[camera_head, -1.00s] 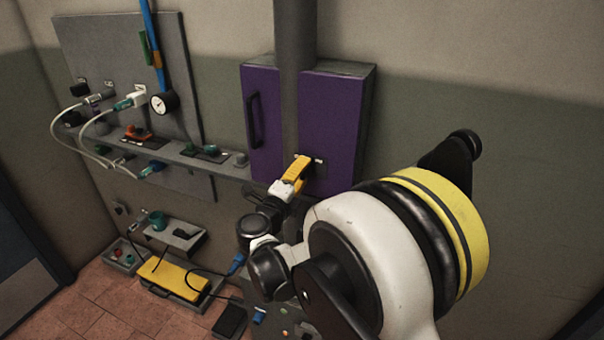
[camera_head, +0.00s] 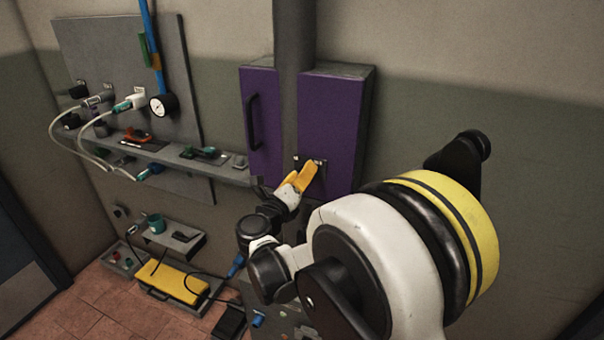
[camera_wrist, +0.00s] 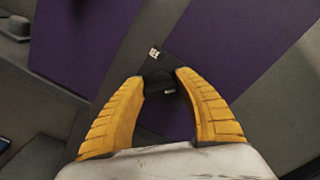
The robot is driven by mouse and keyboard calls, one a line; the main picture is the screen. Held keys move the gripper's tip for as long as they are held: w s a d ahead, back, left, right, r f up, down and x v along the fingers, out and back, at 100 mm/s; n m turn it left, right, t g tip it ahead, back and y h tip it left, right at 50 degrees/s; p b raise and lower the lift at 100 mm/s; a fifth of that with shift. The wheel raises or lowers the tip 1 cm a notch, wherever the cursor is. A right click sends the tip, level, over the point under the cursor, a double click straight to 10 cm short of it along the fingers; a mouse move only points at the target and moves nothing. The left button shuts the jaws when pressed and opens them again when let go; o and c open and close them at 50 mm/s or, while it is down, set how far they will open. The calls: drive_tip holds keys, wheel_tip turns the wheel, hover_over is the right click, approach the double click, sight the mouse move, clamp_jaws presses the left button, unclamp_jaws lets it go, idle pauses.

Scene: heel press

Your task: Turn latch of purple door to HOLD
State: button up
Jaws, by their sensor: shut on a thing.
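The purple door (camera_head: 330,120) is the front of a wall box, with a black handle (camera_head: 253,122) on its left side. It looks shut. The latch (camera_wrist: 158,82) is a small black part on a dark plate on the door, with white labels too small to read. My gripper (camera_head: 306,172) is at the latch, low on the door. In the wrist view its yellow fingers (camera_wrist: 160,78) stand on both sides of the latch and are closed on it. The fingers hide part of the latch, so I cannot tell its setting.
A grey vertical post (camera_head: 294,50) runs in front of the box. To the left are a grey panel with hoses and a gauge (camera_head: 162,105), and a shelf (camera_head: 215,172) with small parts. A yellow case (camera_head: 172,282) lies on the low tray. The wall at right is bare.

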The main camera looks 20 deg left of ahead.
idle(0.4)
drive_tip(key=o, duration=1.2)
drive_tip(key=s, duration=0.8)
drive_tip(key=s+a, duration=0.1)
drive_tip(key=s, duration=0.3)
